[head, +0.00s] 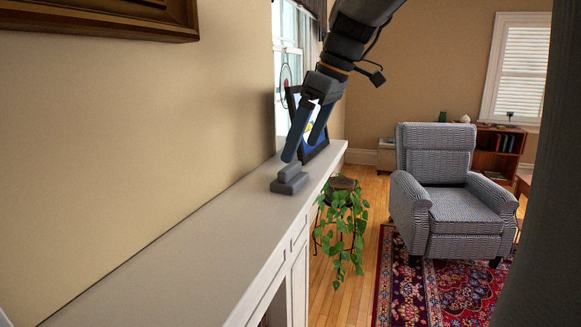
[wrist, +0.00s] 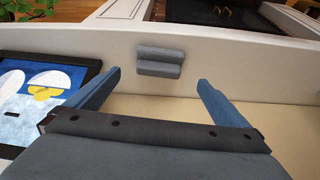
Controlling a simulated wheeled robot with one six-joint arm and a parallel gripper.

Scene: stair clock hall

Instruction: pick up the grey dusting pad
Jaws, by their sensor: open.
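The grey dusting pad (head: 289,183) lies on the pale mantel shelf (head: 180,265) in the head view, a flat block with a raised grip on top. In the wrist view the pad (wrist: 160,61) lies beyond the fingertips, roughly centred between them. My gripper (head: 303,150) is open and empty, reaching down just above the pad in the head view. Its two blue fingers also show spread apart in the wrist view (wrist: 158,78). I see a gap between the fingers and the pad in the wrist view.
A framed picture (wrist: 42,92) stands on the shelf close to one finger; it also shows behind my gripper in the head view (head: 323,140). The wall (head: 130,120) runs along the shelf's left side. A leafy plant (head: 343,225) and an armchair (head: 450,190) stand beyond. The near shelf is clear.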

